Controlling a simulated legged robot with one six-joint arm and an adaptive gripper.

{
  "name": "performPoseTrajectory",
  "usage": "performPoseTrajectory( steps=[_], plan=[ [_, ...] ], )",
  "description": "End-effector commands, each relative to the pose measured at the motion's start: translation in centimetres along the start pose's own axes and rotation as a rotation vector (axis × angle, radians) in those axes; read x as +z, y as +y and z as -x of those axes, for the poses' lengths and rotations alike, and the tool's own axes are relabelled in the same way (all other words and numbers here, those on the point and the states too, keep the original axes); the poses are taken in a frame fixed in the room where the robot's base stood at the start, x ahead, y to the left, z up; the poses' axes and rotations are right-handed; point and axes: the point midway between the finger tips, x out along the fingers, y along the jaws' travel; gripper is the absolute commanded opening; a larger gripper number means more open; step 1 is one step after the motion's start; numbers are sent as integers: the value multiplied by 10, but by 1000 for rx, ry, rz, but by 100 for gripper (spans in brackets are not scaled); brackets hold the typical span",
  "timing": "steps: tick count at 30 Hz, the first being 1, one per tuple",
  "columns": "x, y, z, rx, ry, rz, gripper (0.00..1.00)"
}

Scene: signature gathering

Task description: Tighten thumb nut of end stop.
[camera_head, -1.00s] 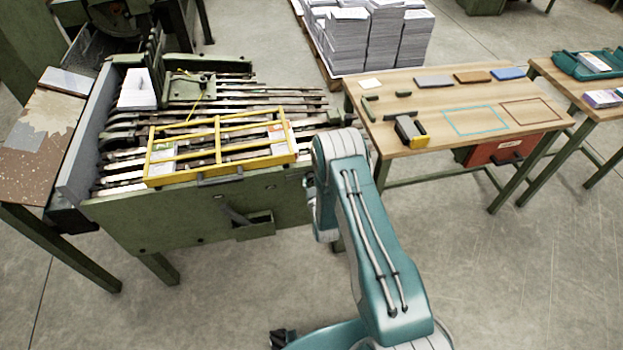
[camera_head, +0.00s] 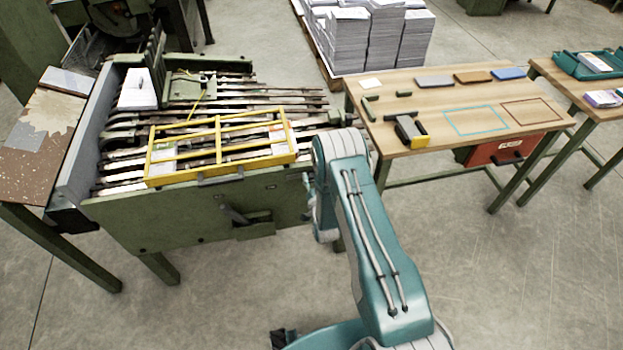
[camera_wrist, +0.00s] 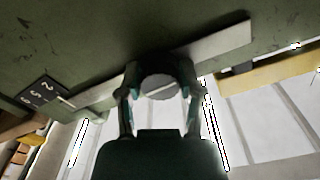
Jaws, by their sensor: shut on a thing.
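In the wrist view, a round grey thumb nut (camera_wrist: 160,88) with a light slot line across its face sits by a dark green panel (camera_wrist: 90,40). My gripper (camera_wrist: 159,80) has one finger on each side of the nut and is shut on it. A pale flat metal bar (camera_wrist: 215,44) runs at a slant behind the nut. The end stop itself cannot be clearly told apart here. In the head view my arm hides the gripper and the nut.
A dark scale plate with white digits (camera_wrist: 38,92) is left of the nut. The green machine (camera_head: 150,220) carries a yellow frame guard (camera_head: 218,150). A wooden table (camera_head: 450,95) with small blocks stands at right. Open floor (camera_head: 520,280) lies in front.

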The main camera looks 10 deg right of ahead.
Motion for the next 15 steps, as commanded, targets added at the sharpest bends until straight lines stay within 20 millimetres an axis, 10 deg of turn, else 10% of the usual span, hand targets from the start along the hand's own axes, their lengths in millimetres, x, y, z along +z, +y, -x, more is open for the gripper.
performPoseTrajectory(
  steps=[15],
  plan=[
    [3,1,1,4,-10,-106,0]
  ],
)
